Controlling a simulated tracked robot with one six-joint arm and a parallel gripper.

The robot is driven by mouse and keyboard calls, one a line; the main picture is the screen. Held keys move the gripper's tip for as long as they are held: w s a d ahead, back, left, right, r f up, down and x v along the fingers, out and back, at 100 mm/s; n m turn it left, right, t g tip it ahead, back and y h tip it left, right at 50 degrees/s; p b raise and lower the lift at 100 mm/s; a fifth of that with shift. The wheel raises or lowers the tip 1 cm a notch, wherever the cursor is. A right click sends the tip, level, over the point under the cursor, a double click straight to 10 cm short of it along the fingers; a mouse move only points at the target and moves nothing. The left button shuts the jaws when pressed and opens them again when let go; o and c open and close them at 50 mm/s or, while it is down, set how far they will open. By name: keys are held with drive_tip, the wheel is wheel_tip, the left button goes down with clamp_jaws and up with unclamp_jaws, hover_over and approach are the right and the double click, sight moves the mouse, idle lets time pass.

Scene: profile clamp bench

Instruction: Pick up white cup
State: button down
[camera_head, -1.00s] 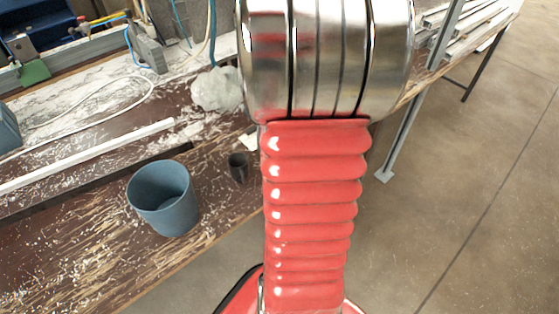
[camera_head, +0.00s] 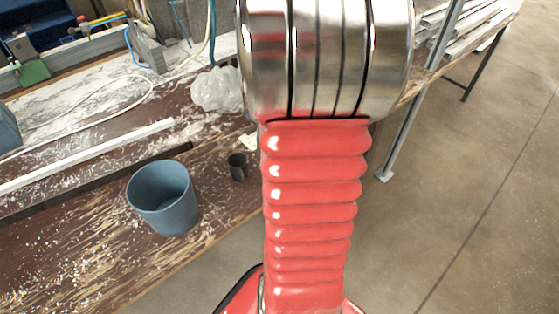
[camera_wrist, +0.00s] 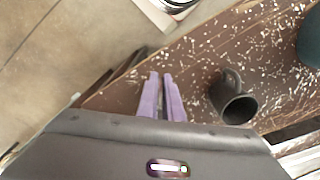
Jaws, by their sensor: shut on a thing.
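A small dark grey mug (camera_head: 237,166) stands on the brown bench top, right of a blue-grey bucket. In the wrist view the mug (camera_wrist: 233,103) is right of my gripper, its handle toward the top. I see no cup that is clearly white. My gripper (camera_wrist: 161,75) shows two purple fingers close together with a narrow gap, apart from the mug. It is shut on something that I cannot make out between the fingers. In the head view my gripper is out of sight and my red and chrome arm covers the middle.
The blue-grey bucket (camera_head: 162,196) stands left of the mug. A clear plastic bag (camera_head: 216,89) lies behind it. A white bar (camera_head: 88,154) and a dark bar (camera_head: 95,181) lie on the chip-strewn bench (camera_head: 60,255). The bench edge runs close by, with open floor (camera_head: 480,210) beyond.

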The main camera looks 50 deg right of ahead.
drive_tip(key=shift+r, duration=0.1)
wheel_tip(320, 180, up, 10)
drive_tip(key=shift+f, duration=0.1)
idle(0.5)
